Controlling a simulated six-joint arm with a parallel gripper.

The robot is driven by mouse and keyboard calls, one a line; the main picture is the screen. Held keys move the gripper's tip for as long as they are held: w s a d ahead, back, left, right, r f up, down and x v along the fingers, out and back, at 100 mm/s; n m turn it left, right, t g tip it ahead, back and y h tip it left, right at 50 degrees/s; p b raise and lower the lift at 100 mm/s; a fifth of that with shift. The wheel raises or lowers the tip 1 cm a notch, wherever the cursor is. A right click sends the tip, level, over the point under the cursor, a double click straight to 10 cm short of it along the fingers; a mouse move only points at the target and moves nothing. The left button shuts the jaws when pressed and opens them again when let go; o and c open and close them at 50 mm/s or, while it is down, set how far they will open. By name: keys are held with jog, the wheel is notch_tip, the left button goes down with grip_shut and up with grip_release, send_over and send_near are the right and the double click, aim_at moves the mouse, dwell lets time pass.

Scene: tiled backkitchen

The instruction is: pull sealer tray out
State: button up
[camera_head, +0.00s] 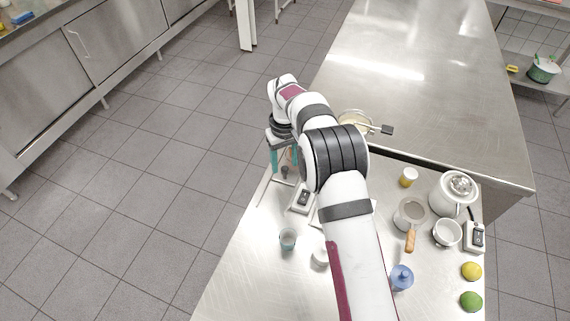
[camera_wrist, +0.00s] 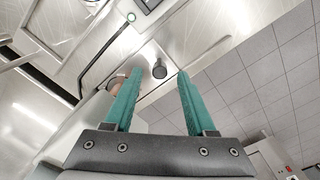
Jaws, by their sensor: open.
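My gripper (camera_head: 283,166) has two teal fingers and is open at the table's left edge, pointing down. In the wrist view the gripper (camera_wrist: 159,76) has a dark round knob (camera_wrist: 159,69) between and beyond its fingertips. The knob also shows below the fingers in the head view (camera_head: 285,172). It appears to belong to the sealer tray, a pale metal part whose outline I cannot make out. I cannot tell whether the fingers touch the knob. My arm hides most of the sealer in the head view.
Open floor lies left.

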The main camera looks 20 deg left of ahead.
jog(key=shift+f, duration=1)
grip_shut()
jog(key=shift+r, duration=0.1)
dwell(0.6)
